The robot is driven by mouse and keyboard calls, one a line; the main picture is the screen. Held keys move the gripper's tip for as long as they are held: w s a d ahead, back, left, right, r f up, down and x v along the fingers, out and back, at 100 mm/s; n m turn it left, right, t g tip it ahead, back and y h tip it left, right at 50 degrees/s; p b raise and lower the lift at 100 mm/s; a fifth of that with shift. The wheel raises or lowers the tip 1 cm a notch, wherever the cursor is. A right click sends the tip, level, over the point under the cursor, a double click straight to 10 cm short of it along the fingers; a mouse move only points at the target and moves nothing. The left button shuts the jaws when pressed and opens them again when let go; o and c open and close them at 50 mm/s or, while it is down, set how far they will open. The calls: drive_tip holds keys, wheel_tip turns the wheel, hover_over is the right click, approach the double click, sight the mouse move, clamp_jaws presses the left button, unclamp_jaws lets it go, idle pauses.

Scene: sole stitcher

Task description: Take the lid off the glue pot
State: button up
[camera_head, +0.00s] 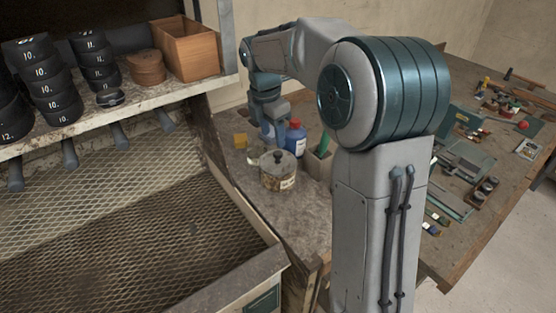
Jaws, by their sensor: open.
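The glue pot (277,183) is a squat, round, light-coloured pot with a label, standing on the workbench left of my arm. Its grey lid (270,164) sits on top, with a small dark knob (278,156) in the middle. My gripper (268,134) is open and points down. In the picture it is just above and slightly left of the knob, apparently behind or over the pot. Its fingertips are small and partly lost against the things behind, so the exact gap to the lid cannot be told. Nothing is seen between the fingers.
A blue bottle with a red cap (296,140) stands close behind the pot. A container with a green item (321,159) is at its right. A yellow block (240,141) lies to the left. Bare bench (300,214) lies in front. A shelf and mesh tray (130,200) fill the left.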

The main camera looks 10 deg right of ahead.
sight(278, 152)
drive_tip(key=f, duration=0.2)
drive_tip(key=d+f+p, duration=0.1)
drive_tip(key=f, duration=0.1)
drive_tip(key=shift+s+d+f, duration=0.1)
drive_tip(key=shift+s+f, duration=0.1)
drive_tip(key=shift+f, duration=0.55)
drive_tip(key=shift+c, duration=0.2)
drive_tip(key=c, duration=1)
